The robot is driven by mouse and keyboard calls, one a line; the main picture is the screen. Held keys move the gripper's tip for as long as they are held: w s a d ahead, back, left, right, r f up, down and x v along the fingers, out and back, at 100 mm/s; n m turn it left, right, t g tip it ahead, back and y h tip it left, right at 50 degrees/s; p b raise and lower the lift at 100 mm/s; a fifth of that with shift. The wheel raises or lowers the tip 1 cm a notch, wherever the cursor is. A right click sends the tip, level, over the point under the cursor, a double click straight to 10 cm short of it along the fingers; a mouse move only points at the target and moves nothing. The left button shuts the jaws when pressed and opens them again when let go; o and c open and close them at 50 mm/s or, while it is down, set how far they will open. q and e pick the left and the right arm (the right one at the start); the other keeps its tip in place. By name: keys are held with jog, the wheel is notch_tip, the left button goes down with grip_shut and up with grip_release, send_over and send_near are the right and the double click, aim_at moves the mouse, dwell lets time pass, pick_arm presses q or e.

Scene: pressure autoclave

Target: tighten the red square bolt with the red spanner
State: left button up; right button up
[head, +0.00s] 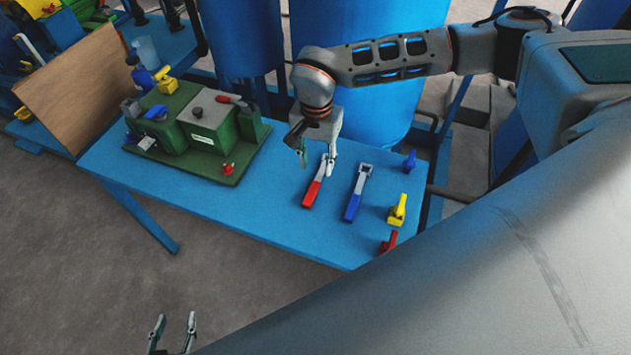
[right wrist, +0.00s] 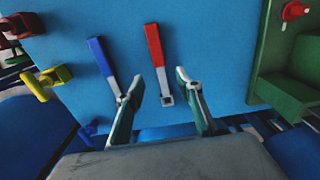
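The red spanner (head: 312,194) lies on the blue table, its red handle towards the front and its grey head towards the back. It also shows in the right wrist view (right wrist: 155,48), with its head between my fingers in the picture. My right gripper (head: 317,162) is open over the head end of the spanner; whether it touches it I cannot tell. A red bolt-like piece (head: 228,169) stands on the front corner of the green machine's base, and shows at the upper right of the right wrist view (right wrist: 295,10). My left gripper (head: 172,328) is open and empty, low at the front, away from the table.
A blue spanner (head: 353,196) lies right of the red one. Blue (head: 409,163), yellow (head: 397,212) and red (head: 388,242) pieces stand along the table's right end. The green machine (head: 200,125) fills the left part. Tall blue tanks (head: 355,100) stand behind the table (head: 270,215).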

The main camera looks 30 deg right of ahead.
aim_at(316, 182)
notch_tip(316, 182, down, 6)
jog(key=shift+s+a+f, duration=0.15)
jog(key=shift+f, duration=0.05)
grip_shut()
